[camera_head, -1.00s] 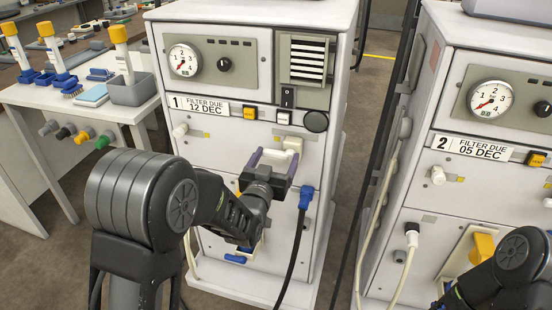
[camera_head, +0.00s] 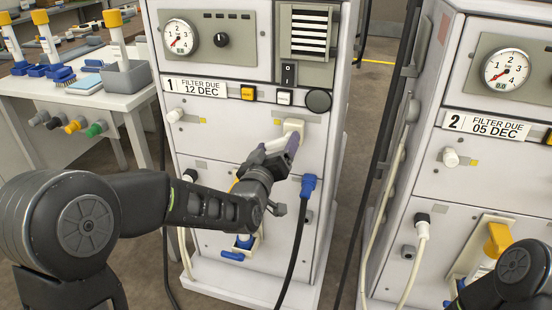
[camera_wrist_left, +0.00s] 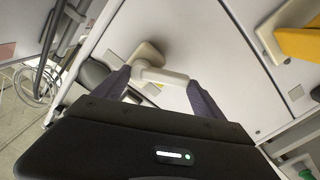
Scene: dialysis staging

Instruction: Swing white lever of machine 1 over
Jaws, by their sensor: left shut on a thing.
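Machine 1 (camera_head: 215,130) is the white cabinet labelled 1, with a gauge and the sign FILTER DUE 12 DEC. Its white lever (camera_head: 294,127) sits on the front panel below the round black knob. My left gripper (camera_head: 283,148) is at the lever and shut on it, and its fingers hide part of the lever. In the left wrist view the lever (camera_wrist_left: 163,76) is cream white, joined to a rounded pivot, and its arm runs between the two purple-grey fingers. My right gripper does not show; only part of my right arm is at the lower right.
Machine 2 (camera_head: 490,130) stands to the right with a narrow gap between. A blue connector (camera_head: 308,184) with a black hose hangs close to the right of my gripper. A yellow clamp part (camera_wrist_left: 300,42) is nearby in the left wrist view. A side table (camera_head: 95,100) with bottles stands left.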

